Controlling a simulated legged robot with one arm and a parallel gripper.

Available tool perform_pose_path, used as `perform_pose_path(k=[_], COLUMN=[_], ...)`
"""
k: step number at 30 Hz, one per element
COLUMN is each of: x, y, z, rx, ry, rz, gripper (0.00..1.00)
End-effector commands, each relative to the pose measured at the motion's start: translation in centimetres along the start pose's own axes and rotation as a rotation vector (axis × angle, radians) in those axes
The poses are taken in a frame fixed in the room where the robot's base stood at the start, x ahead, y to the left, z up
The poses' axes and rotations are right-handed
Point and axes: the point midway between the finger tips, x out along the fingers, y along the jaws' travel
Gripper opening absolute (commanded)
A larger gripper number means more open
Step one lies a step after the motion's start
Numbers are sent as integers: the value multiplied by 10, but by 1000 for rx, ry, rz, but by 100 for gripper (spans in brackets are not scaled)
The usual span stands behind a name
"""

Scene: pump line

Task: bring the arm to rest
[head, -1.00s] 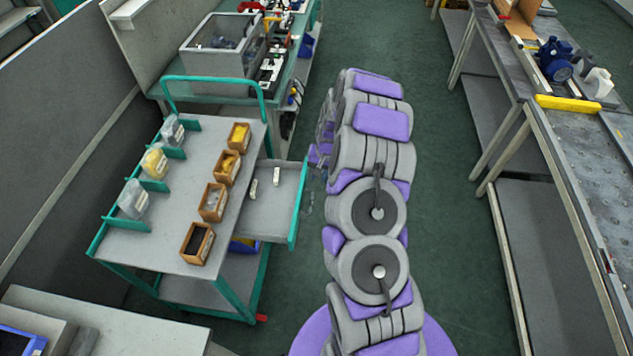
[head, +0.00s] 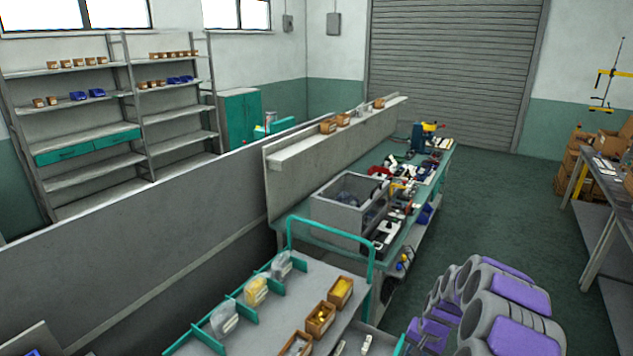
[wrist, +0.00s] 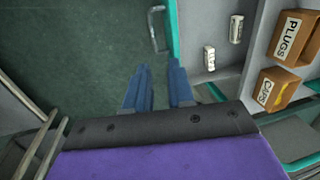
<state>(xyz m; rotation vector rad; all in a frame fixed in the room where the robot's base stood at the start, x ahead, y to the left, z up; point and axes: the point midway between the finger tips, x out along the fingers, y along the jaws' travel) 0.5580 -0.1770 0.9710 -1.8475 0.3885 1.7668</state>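My gripper's two blue fingers (wrist: 159,72) show in the wrist view. They stand apart with a gap between them, and nothing is held. They point over the green floor, left of the trolley's side shelf. My grey and purple arm (head: 506,300) is folded at the lower right of the head view, beside the trolley. The gripper's fingers cannot be made out in the head view.
The trolley (head: 290,333) carries bins and bagged parts. Its side shelf holds two small white parts (wrist: 209,58), near bins marked PLUGS (wrist: 290,38) and CAPS (wrist: 273,90). A cluttered bench (head: 375,222) stands beyond. Green floor (head: 490,200) is clear right of it.

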Motion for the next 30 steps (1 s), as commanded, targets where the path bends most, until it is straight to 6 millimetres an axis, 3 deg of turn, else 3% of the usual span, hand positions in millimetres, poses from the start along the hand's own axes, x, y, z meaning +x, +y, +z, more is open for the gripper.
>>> perform_pose_path(k=[6,15,23,30], x=[-54,-120,-165,-195], y=[-44,-73,-70,-47], z=[51,139,220,292], rx=[-128,-295,-417,-502], ry=[-35,-88,-124,-149], rz=[-11,11,60,119], gripper=[23,23,23,23])
